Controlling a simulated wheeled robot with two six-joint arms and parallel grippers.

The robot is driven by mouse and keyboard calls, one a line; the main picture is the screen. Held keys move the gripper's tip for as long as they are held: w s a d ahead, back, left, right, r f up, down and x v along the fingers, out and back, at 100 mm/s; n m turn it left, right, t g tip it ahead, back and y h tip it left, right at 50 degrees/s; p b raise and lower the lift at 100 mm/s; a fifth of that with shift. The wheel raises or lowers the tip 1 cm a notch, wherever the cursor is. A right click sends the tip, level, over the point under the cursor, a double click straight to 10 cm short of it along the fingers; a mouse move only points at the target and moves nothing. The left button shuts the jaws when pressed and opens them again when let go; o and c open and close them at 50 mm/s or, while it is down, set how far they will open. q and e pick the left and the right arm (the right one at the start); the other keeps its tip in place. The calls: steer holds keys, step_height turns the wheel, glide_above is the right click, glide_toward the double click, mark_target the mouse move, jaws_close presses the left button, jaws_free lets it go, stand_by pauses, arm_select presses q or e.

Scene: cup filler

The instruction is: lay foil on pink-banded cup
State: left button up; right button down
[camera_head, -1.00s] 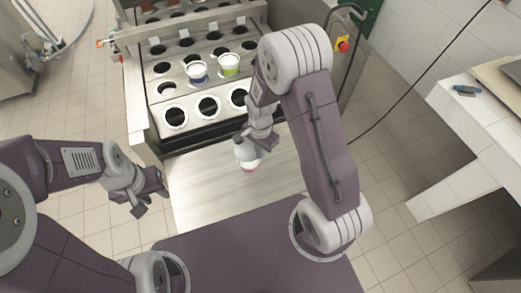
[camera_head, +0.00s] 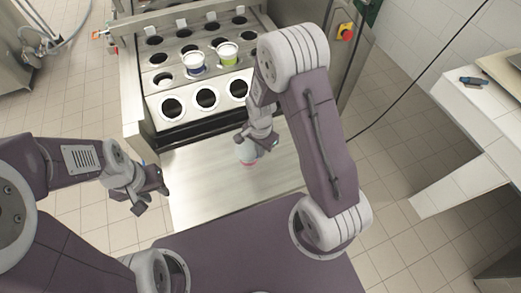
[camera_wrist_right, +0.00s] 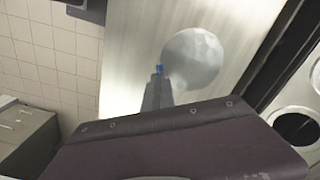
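The pink-banded cup (camera_head: 249,163) stands on the steel shelf in front of the machine, mostly hidden under a round grey foil lid (camera_head: 246,151). In the right wrist view the foil (camera_wrist_right: 193,60) is a pale, slightly creased disc that hides whatever is below it. My right gripper (camera_head: 258,140) points down at the foil. In its wrist view the fingers (camera_wrist_right: 158,82) look closed together at the foil's edge, with a small blue tip. Whether the foil touches the cup's rim cannot be told. My left gripper (camera_head: 150,200) is open and empty, left of the shelf.
The machine's hole plate (camera_head: 187,106) lies behind the shelf. A blue-banded cup (camera_head: 194,64) and a green-banded cup (camera_head: 228,55) sit in it. A white bench (camera_head: 470,110) stands at the right. The steel shelf (camera_head: 200,190) is otherwise clear.

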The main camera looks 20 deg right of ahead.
steer(key=shift+f, duration=0.1)
stand_by(0.4)
steer(key=c, duration=1.7)
jaws_free()
step_height(320, 180, up, 9)
steer(key=shift+f, duration=0.1)
steer(key=shift+d+r, duration=0.1)
steer(key=shift+r, duration=0.1)
